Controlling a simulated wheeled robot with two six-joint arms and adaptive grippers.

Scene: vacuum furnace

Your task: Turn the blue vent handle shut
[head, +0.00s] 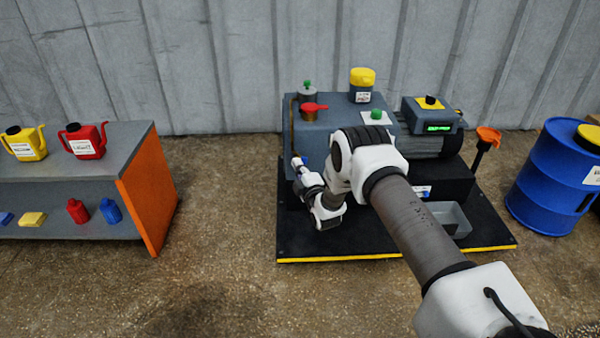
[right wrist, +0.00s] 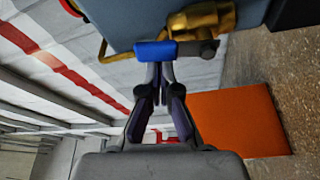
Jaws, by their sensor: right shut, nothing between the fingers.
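The blue vent handle (right wrist: 155,51) sits by a brass valve (right wrist: 205,20) on the side of the grey-blue pump housing. In the head view only a small blue bit of the handle (head: 306,159) shows at the housing's left side, beside my gripper. My right gripper (right wrist: 160,70) is shut and empty. Its fingertips are right at the handle in the wrist view; I cannot tell if they touch it. My left gripper is not in view.
The pump stands on a black base (head: 330,245) with a yellow front edge. A red handle (head: 314,106) and a yellow-capped bottle (head: 362,88) are on top. A grey shelf with an orange side (head: 150,190) stands left, a blue drum (head: 545,180) right. Floor between shelf and base is clear.

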